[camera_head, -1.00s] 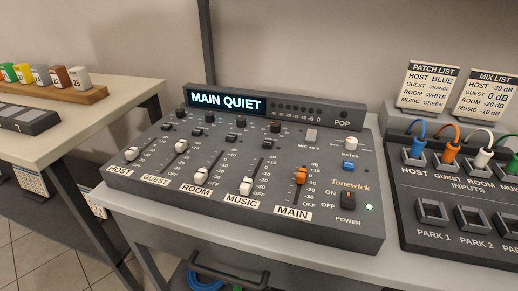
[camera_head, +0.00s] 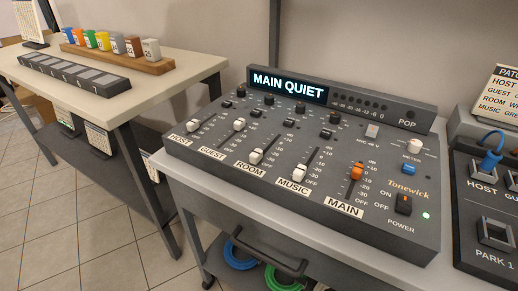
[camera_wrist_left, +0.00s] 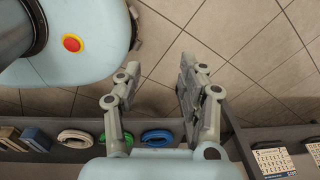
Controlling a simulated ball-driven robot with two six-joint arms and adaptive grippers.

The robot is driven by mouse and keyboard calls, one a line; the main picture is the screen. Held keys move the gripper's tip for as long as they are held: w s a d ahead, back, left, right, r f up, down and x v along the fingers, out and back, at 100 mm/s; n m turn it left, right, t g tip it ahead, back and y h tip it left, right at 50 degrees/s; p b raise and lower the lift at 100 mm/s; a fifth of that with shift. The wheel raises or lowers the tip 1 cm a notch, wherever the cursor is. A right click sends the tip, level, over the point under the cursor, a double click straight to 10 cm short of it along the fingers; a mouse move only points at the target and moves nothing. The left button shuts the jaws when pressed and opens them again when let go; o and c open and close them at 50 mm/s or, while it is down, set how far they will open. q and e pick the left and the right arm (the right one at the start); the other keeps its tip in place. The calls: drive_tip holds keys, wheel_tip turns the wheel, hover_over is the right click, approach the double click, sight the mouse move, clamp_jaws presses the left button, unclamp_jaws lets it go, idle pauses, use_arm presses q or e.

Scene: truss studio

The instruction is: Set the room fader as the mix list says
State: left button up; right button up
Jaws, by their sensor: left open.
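The mixing console (camera_head: 300,170) stands on the table in the head view, its display reading MAIN QUIET. The white room fader (camera_head: 256,156) sits in the lower part of its slot; I cannot read its exact mark. The music fader (camera_head: 300,172) is also low; the guest fader (camera_head: 239,124) and host fader (camera_head: 193,126) are white too. The main fader (camera_head: 357,172) is orange. The mix list is outside the current views. My left gripper (camera_wrist_left: 158,66) is open and empty in the left wrist view, above tiled floor, away from the console. My right gripper is not in view.
A patch bay (camera_head: 490,215) with a blue plug stands right of the console. A side table (camera_head: 110,105) at left holds a wooden rack (camera_head: 120,60) of coloured numbered blocks. Coiled cables (camera_head: 240,255) lie below the console. A floor gap separates the tables.

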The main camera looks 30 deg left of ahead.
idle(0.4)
use_arm(q)
drive_tip(key=shift+o, duration=1.2)
drive_tip(key=shift+w+a+r, duration=0.1)
drive_tip(key=shift+a, duration=0.05)
wheel_tip(320, 180, up, 54)
drive_tip(key=n+p, duration=1.6)
drive_tip(key=n, duration=0.2)
hover_over(256, 152)
drive_tip(key=shift+g+h, duration=0.4)
wheel_tip(256, 152, down, 10)
drive_tip(key=shift+f, duration=0.2)
drive_tip(key=shift+c, duration=0.4)
